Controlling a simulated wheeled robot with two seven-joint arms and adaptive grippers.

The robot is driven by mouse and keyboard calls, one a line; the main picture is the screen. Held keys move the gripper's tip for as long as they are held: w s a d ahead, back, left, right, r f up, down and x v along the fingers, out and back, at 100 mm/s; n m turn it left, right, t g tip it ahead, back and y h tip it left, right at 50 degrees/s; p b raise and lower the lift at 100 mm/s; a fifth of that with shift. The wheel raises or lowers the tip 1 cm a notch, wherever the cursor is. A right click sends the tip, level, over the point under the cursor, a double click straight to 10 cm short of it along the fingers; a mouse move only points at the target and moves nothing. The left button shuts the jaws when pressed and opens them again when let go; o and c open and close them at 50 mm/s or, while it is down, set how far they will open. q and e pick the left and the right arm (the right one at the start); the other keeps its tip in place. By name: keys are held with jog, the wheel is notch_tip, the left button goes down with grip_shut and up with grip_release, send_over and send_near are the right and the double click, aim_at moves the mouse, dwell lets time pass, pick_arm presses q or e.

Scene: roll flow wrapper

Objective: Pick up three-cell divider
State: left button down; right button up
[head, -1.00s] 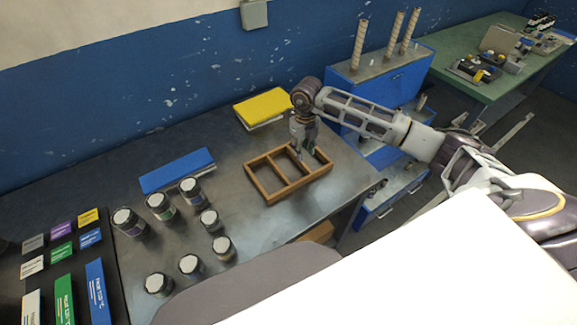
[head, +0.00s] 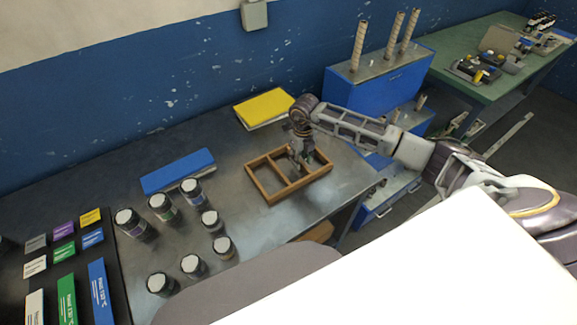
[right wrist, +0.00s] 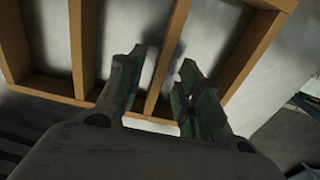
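The three-cell divider (head: 262,181) is a brown wooden frame with crossbars, lying flat on the metal table. My right gripper (head: 303,172) points down over its right-hand part in the head view. In the right wrist view, the gripper (right wrist: 162,58) has its two green-padded fingers apart, one on each side of a crossbar of the divider (right wrist: 84,45). Gaps show between the fingers and the bar. I cannot tell how deep the fingertips reach. My left gripper is out of view.
Several lidded jars (head: 160,207) stand left of the divider. A blue binder-like block (head: 178,171) and a yellow one (head: 264,107) lie behind. A blue cabinet (head: 375,85) with upright rolls stands to the right. Coloured cards (head: 64,250) lie far left.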

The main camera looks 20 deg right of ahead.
jog(key=shift+f, duration=1.1)
jog(key=shift+c, duration=0.3)
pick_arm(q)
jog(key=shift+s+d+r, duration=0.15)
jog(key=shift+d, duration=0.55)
pick_arm(e)
grip_shut()
